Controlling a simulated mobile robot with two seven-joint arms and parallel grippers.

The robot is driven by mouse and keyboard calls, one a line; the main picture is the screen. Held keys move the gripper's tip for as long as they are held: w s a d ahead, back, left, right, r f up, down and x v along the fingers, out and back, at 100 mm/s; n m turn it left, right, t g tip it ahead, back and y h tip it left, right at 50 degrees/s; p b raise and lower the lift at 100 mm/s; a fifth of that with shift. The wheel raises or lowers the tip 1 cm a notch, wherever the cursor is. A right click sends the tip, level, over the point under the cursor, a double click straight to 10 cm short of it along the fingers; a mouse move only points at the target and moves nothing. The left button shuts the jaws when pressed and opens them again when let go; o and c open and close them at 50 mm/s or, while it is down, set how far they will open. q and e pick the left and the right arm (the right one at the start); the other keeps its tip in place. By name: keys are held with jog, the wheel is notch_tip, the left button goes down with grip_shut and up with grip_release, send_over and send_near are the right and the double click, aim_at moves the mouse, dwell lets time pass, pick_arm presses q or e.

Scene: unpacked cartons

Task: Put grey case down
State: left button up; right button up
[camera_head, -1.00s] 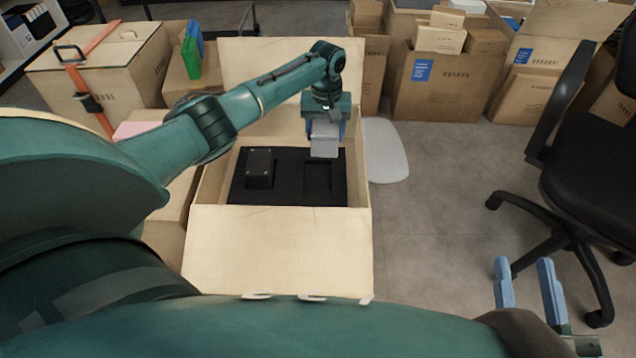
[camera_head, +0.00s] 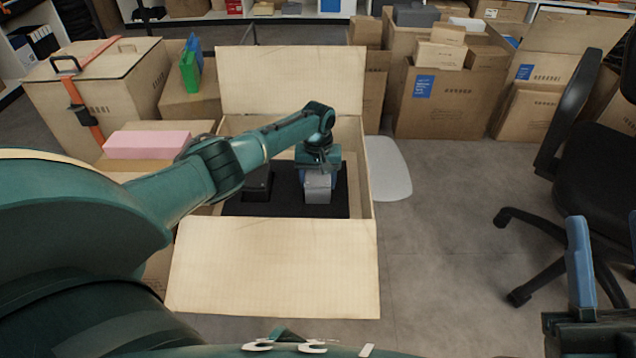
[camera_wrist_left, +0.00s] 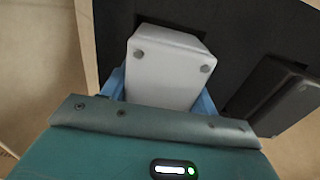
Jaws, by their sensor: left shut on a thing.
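The grey case (camera_head: 317,191) is inside the open carton (camera_head: 272,262), over the right part of the black foam insert (camera_head: 285,207). My left gripper (camera_head: 319,176) is shut on it from above. In the left wrist view the case (camera_wrist_left: 165,62) sits between the blue fingers, and a dark recess edge shows behind it. I cannot tell whether the case touches the foam. A black case (camera_head: 257,184) lies in the foam's left part, partly behind my arm. My right gripper (camera_head: 606,250) is at the lower right, empty, its fingers apart.
The carton's far flap (camera_head: 290,80) stands up and its near flap folds outward. A pink box (camera_head: 158,145) lies on a carton at left. A white panel (camera_head: 388,168) is on the floor at right. An office chair (camera_head: 590,170) stands further right.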

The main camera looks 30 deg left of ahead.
aim_at(318, 172)
pick_arm(q)
jog(key=shift+r, duration=0.1)
jog(key=shift+f, duration=0.25)
jog(key=shift+f+b, duration=0.3)
jog(key=shift+b, duration=0.05)
pick_arm(e)
jog(key=shift+s+r+n+y, duration=0.25)
jog(key=shift+r+n+y, duration=0.1)
jog(key=shift+n+y, duration=0.15)
pick_arm(q)
jog(key=o, duration=0.8)
jog(key=shift+s+f, duration=0.15)
jog(key=shift+o, duration=1.2)
jog(key=shift+r+p, duration=0.3)
jog(key=shift+r, duration=0.15)
jog(key=shift+r+p, duration=0.5)
jog(key=shift+r, duration=0.1)
notch_tip(318, 172, up, 10)
jog(key=p, duration=0.5)
jog(key=shift+r, duration=0.15)
jog(key=shift+r+p, duration=0.4)
jog(key=shift+r, duration=0.1)
pick_arm(e)
notch_tip(318, 172, down, 7)
jog(key=m+g+h, duration=0.2)
jog(key=m+h, duration=0.4)
jog(key=h, duration=0.1)
jog(key=shift+s+a, duration=0.2)
